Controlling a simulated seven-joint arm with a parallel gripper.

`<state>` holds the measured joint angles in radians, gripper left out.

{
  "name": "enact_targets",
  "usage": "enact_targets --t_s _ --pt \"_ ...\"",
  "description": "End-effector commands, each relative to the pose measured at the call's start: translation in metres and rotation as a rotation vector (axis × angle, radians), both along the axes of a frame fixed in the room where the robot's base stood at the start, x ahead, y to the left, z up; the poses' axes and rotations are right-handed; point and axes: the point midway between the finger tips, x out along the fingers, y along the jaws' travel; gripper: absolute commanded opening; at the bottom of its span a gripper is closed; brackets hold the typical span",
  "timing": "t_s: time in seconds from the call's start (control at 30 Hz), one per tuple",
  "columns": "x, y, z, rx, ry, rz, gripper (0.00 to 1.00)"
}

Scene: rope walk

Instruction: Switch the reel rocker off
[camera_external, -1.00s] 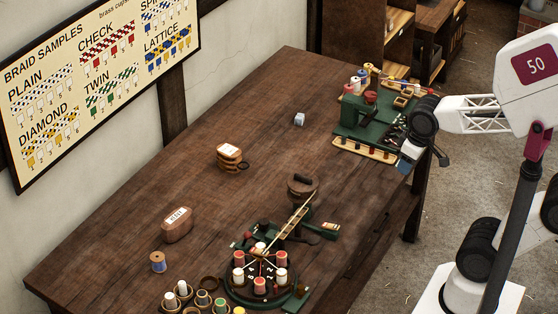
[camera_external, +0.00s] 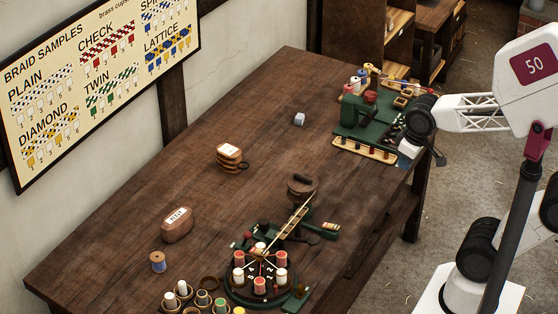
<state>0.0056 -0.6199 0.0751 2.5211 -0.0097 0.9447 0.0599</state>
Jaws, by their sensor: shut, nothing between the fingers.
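A green bench machine (camera_external: 355,116) stands at the far right end of the table, with a pale wooden strip (camera_external: 365,150) along its near side. Several small dark controls sit on the strip. I cannot tell which control is the reel rocker, or whether it is on or off. My gripper (camera_external: 404,161) is at the machine's right front corner, low beside the strip's right end. It is shut and holds nothing. Its fingertips are small and partly hidden, and I cannot tell if they touch anything.
The machine carries spools (camera_external: 349,88) and small wooden trays (camera_external: 401,102). A round braiding machine (camera_external: 262,287) stands at the near end, with spool cups (camera_external: 203,298) beside it. A labelled wooden block (camera_external: 177,226) and a blue spool (camera_external: 158,262) lie left. The table's middle is mostly clear.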

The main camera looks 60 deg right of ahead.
Motion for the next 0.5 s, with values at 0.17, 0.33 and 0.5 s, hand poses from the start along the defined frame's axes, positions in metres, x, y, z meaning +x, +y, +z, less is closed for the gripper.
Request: enact_targets --t_s 0.17,0.33,0.5 --pt "0.014 0.002 -0.003 0.021 0.029 -0.085 0.00" --pt "0.035 0.005 -0.007 0.047 0.067 -0.212 0.00" --pt "0.059 0.009 -0.014 0.070 0.111 -0.363 0.00"
